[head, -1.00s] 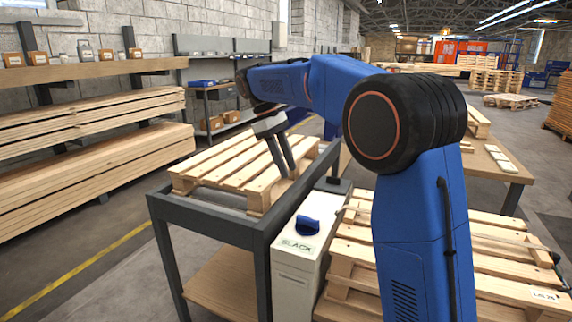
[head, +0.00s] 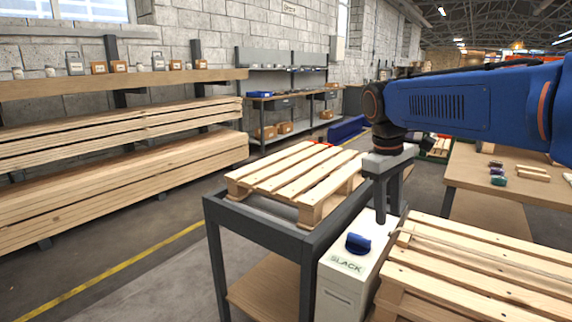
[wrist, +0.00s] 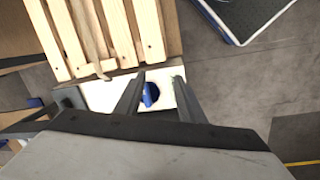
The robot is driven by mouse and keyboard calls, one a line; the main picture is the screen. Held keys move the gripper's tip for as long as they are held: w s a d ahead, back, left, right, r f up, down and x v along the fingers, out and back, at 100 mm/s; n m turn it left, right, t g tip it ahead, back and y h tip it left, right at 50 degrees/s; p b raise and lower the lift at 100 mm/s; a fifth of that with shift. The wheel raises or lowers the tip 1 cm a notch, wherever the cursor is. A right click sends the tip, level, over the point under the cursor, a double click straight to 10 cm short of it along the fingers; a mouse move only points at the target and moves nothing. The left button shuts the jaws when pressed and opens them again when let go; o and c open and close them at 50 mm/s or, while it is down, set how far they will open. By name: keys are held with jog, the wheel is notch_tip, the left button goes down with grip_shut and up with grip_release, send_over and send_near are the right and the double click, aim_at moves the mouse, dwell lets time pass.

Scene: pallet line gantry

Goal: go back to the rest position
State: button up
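My gripper (head: 387,217) points down, its two fingers apart with nothing held between them. In the head view it hangs above and behind the white box (head: 341,290). The box has a blue knob (head: 358,243) on top and a label reading SLACK. In the wrist view the gripper (wrist: 157,78) has its fingers spread, and the blue knob (wrist: 150,95) shows between them, below. I cannot tell the exact height of the fingertips above the box.
A wooden pallet (head: 290,175) lies on a dark metal table (head: 255,232). Another pallet (head: 480,265), with a strap across it, is at lower right. A wooden table (head: 520,185) with small items is behind it. Stacked planks (head: 110,180) line the left wall. Grey floor is open at lower left.

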jog(key=s+d+f+m+t, duration=0.2)
jog(key=s+f, duration=0.5)
jog(key=s, duration=0.4)
jog(key=s+d+f+m+t+y, duration=0.1)
jog(key=s+d+f+m+t, duration=0.1)
jog(key=s+f+m, duration=0.2)
jog(key=s+f, duration=0.3)
jog(key=s, duration=0.4)
jog(key=shift+d+f+m+t+y, duration=0.25)
jog(key=shift+f+m+t+y, duration=0.05)
jog(key=shift+f+m, duration=0.1)
jog(key=shift+s+r, duration=0.1)
jog(key=shift+c, duration=0.6)
